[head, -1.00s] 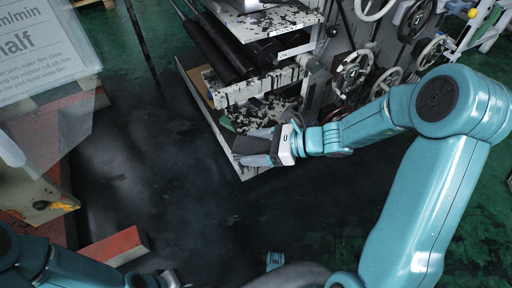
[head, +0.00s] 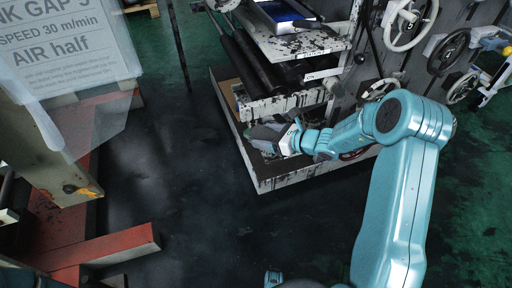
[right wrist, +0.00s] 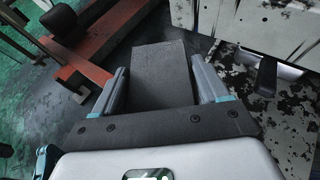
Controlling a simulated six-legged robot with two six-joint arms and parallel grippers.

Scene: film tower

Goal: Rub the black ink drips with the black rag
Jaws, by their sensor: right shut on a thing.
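My right gripper (head: 272,133) reaches in over the press's low tray from the right. In the right wrist view its two fingers (right wrist: 160,88) stand on either side of a dark grey, flat-faced piece, the black rag (right wrist: 160,68), and are shut on it. Black ink drips (head: 290,104) mark the pale edge of the shelf just above the gripper. Black patches (right wrist: 284,122) also cover a pale surface at the right of the wrist view. I cannot tell whether the rag touches any ink. My left gripper is not clearly visible.
The tray's pale wall (head: 315,172) runs below my gripper. Dark rollers (head: 245,62) and handwheels (head: 408,25) are close above and to the right. A red beam (head: 110,246) and a translucent sign (head: 70,50) stand left. Dark floor (head: 170,180) lies open between.

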